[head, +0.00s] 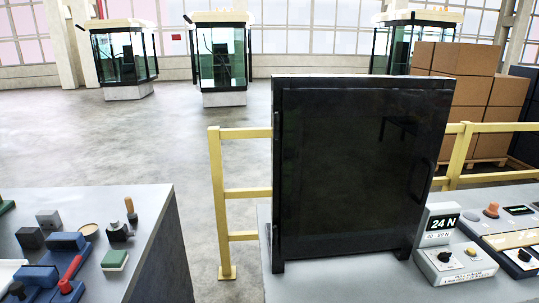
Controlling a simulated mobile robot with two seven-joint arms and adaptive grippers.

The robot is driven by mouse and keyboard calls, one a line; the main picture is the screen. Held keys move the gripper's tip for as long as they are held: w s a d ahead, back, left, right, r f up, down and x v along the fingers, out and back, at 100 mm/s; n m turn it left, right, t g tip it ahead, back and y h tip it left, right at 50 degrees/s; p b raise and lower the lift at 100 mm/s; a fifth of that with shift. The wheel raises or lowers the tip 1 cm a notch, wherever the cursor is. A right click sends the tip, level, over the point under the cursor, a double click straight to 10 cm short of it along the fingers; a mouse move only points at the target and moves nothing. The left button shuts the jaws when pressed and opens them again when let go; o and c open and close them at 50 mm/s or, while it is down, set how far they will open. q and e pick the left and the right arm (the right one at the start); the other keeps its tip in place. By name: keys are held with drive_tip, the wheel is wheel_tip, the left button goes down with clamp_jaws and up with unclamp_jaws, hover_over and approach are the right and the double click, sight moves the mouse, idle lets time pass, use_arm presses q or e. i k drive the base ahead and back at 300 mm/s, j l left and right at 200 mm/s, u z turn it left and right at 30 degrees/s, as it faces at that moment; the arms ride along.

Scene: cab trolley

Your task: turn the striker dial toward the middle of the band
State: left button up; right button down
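A display (442,222) reads "24 N", with a band of what looks like "40 - 60 N" printed below it. In front of it is a grey box (470,266) with a black dial (445,256); its lettering is too small to read surely, so I cannot tell for certain that it is the striker dial. A dark door panel (360,165) stands upright on the grey bench (335,285), just left of the display. Neither of my grippers shows in the head view.
A left bench (150,215) holds several tools and blocks. Yellow rails (245,193) run behind. Cardboard boxes (465,90) stand back right. Open floor lies beyond.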

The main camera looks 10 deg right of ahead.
sight(444, 257)
drive_tip(key=z, duration=1.6)
